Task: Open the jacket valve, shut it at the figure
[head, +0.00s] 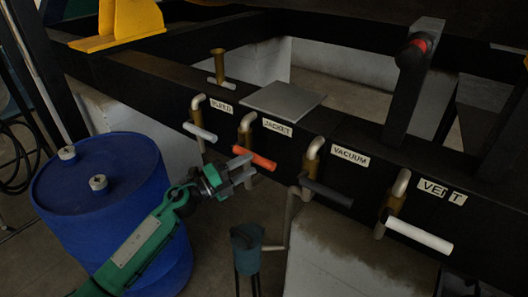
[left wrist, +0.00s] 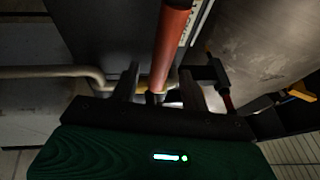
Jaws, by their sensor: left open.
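The jacket valve has an orange lever (head: 254,157) under the JACKET label (head: 277,128) on the black beam, with a brass body (head: 246,132) behind it. The lever points out from the beam, down and to the right. My left gripper (head: 246,171) is open at the lever, its fingers close to it. In the left wrist view the orange lever (left wrist: 172,45) runs between the two fingers (left wrist: 158,88), with a gap visible on either side. Whether a finger touches it I cannot tell. No readable figure shows. My right gripper is not in view.
Other levers sit on the beam: a pale one (head: 200,132) to the left, a dark one (head: 327,191) at VACUUM and a white one (head: 418,236) at VENT. A blue drum (head: 75,190) stands left of my arm. A teal funnel (head: 246,238) stands below.

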